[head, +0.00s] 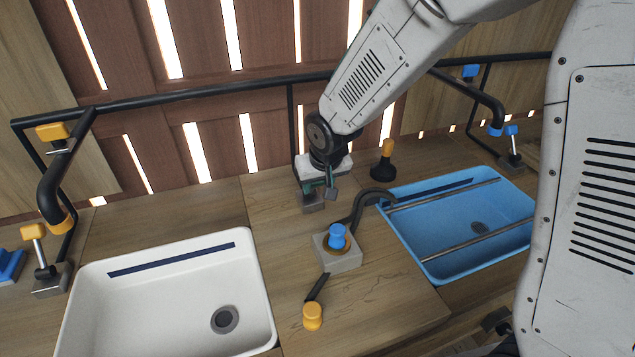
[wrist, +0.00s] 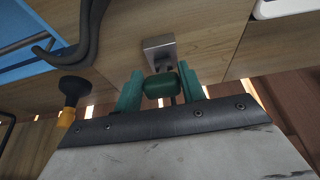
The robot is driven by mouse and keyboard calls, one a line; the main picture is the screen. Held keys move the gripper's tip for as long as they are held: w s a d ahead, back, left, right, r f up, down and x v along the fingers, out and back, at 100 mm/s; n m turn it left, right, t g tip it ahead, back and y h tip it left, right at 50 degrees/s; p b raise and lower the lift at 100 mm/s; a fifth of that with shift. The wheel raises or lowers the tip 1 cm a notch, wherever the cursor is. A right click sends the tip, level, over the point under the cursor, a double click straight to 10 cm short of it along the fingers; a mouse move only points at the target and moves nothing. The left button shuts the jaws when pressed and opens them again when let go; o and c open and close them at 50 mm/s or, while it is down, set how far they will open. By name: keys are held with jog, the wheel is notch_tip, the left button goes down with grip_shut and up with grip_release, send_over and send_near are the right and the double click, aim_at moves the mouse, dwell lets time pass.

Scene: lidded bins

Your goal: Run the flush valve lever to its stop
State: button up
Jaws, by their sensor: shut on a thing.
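A green rounded knob (wrist: 160,86) sits between the two teal fingers of my gripper (wrist: 161,76) in the wrist view, and the fingers are shut on it. It looks like the handle of the flush valve lever. A grey metal block (wrist: 160,50) stands just beyond the knob on the wooden counter. In the head view my gripper (head: 325,187) reaches down at the back of the counter, beside the same block (head: 313,201). The knob and most of the lever are hidden there by my gripper, so the lever's angle cannot be told.
A blue knob (head: 337,236) on a grey block stands in front, with a dark curved spout (head: 371,196). A white basin (head: 165,300) lies left, a blue basin (head: 455,241) right. A yellow-topped black post (head: 383,166) stands close right of my gripper. A black rail (head: 210,91) runs behind.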

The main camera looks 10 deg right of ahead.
jog(key=o, duration=1)
jog(key=v, duration=0.7)
jog(key=shift+s+r, duration=0.2)
jog(key=shift+r, duration=0.15)
jog(key=s+d+r+g, duration=0.1)
jog(key=s+d+r, duration=0.2)
jog(key=s, duration=0.6)
jog(key=s+d+r+m+g, duration=0.1)
jog(key=s+d+r, duration=0.2)
jog(key=s+d, duration=0.4)
jog(key=s+d+r+g, duration=0.1)
jog(key=s+d+r, duration=0.2)
jog(key=s, duration=0.8)
jog(key=shift+s+d+r+m+h, duration=0.15)
jog(key=shift+d+r+m, duration=0.05)
jog(key=shift+d, duration=0.3)
jog(key=shift+s+d+r+m+h, duration=0.15)
jog(key=shift+s+d+r+m, duration=0.05)
jog(key=shift+d, duration=0.25)
